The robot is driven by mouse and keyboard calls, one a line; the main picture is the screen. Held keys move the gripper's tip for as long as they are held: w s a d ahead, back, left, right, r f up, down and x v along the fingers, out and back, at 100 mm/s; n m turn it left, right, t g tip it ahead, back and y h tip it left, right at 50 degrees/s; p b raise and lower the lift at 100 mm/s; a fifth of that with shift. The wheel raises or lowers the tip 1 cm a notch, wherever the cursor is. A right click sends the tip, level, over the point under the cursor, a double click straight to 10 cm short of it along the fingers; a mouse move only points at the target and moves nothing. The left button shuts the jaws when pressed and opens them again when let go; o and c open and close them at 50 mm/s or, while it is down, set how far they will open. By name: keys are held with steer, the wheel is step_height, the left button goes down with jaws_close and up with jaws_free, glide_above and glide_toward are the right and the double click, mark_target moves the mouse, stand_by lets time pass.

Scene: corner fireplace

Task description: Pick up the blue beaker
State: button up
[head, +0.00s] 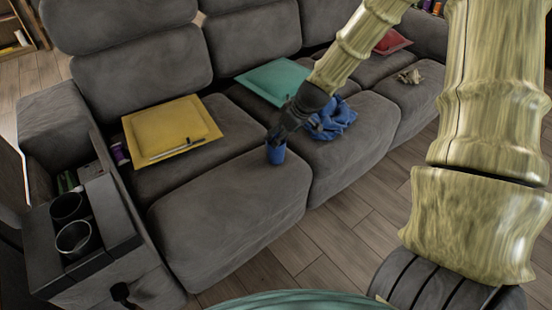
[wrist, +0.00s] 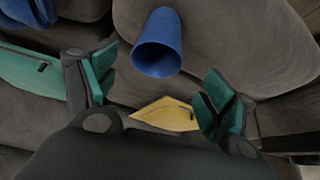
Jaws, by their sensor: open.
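The blue beaker (head: 276,152) stands on the grey sofa seat, near the middle of the front cushions. In the wrist view the beaker (wrist: 158,45) shows its open rim toward the camera, above the gap between my fingers. My gripper (head: 284,135) is right over or beside the beaker in the head view and partly covers its top. In the wrist view my gripper (wrist: 157,92) has its green-padded fingers spread wide, with nothing held between them. I cannot tell whether any part of it touches the beaker.
A crumpled blue cloth (head: 332,118) lies close to the right of my gripper. A yellow cushion (head: 170,130) with a pen-like item lies to the left, and a teal cushion (head: 272,80) behind. The armrest with cup holders (head: 75,236) stands at the left. The seat front is clear.

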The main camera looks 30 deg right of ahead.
mark_target(277, 136)
steer(key=shift+w+d+r+b+x, duration=0.15)
steer(key=shift+b+x, duration=0.15)
steer(key=shift+x, duration=0.55)
steer(key=shift+w+d+b+x, duration=0.1)
steer(key=shift+w+b+x, duration=0.15)
steer(key=shift+x, duration=0.6)
steer(key=shift+w+d+r+b+x, duration=0.1)
steer(key=shift+b+x, duration=0.2)
steer(key=shift+x, duration=0.55)
steer(key=f, duration=0.1)
steer(key=f+b, duration=0.1)
steer(key=f, duration=0.1)
steer(key=shift+w+a+f+b, duration=0.3)
steer(key=shift+w+a+f, duration=0.05)
steer(key=shift+w+f, duration=0.05)
steer(key=shift+x, duration=0.75)
steer(key=shift+w, duration=0.15)
steer(key=c, duration=1)
